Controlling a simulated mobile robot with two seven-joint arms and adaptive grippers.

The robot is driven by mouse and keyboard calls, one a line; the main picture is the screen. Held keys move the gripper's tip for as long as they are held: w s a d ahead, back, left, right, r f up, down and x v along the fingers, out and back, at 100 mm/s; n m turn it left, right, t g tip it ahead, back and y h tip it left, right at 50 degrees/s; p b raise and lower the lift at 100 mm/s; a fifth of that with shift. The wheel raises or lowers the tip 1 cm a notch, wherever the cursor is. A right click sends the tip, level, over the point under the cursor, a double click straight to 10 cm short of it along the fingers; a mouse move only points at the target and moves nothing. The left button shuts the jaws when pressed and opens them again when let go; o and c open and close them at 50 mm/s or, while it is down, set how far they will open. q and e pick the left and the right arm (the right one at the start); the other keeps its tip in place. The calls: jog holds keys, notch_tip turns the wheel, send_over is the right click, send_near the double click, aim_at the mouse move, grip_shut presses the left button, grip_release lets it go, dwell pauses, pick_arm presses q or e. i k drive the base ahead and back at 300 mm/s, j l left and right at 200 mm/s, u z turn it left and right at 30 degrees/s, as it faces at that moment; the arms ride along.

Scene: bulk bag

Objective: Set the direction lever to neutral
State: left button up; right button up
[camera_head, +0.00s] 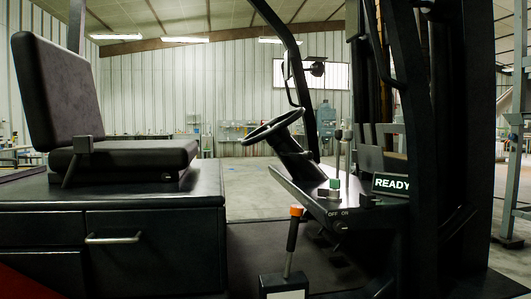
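I see a forklift cab from its side. No lever has a readable direction marking, so I cannot tell which is the direction lever. Neither of my grippers is in view.
The black seat (125,153) is at left above a cabinet with a handle (112,239). The steering wheel (272,127), a green button (335,183), an OFF/ON switch (341,226) and a READY display (391,184) surround the levers. Dark mast posts (420,130) block the right.

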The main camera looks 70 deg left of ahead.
aim_at(308, 155)
jog(key=u, duration=1.85)
jog(key=l, duration=0.75)
